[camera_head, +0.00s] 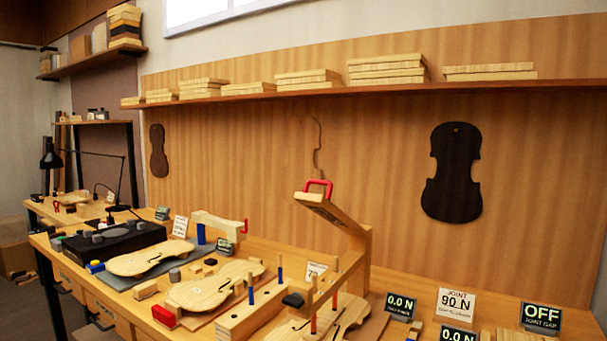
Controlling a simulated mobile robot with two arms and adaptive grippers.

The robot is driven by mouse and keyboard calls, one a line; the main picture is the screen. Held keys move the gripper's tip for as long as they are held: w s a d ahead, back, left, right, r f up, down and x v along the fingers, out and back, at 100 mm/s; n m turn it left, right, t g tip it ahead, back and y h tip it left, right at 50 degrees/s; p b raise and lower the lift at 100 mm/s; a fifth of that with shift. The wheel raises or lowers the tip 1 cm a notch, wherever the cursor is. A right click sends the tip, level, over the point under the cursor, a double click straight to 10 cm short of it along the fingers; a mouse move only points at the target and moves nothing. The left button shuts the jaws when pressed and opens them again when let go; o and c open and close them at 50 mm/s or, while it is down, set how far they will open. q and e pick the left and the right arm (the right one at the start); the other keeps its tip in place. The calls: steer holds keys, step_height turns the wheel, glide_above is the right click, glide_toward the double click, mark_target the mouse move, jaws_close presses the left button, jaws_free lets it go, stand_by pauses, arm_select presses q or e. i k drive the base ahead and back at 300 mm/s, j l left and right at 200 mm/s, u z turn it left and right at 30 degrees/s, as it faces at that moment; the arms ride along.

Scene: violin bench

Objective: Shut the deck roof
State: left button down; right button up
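The deck roof appears to be the wooden flap (333,216) with a red handle (318,187) on its raised end. It stands open, sloping from the handle at upper left down to the right, where it meets a wooden upright (360,262) on the bench. Below it a wooden frame bar (337,281) runs over a violin body (345,316) at the bottom edge. Red and blue pegs stand around this body, and part of it is cut off by the picture edge. Neither of my grippers shows in the head view.
A long wooden block (240,318) with pegs lies left of the frame. More violin plates (213,285) lie further left. A dark box (112,240) stands behind them. Small displays (399,306) and a "90 N" sign (455,302) stand at right. A shelf (400,87) with wood stacks runs above.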

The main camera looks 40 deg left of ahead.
mark_target(320, 204)
steer(key=i+u, duration=0.15)
steer(key=u, duration=0.2)
steer(key=i+l+u, duration=0.15)
steer(key=u, duration=0.25)
steer(key=i+l+u, duration=0.15)
steer(key=u, duration=0.2)
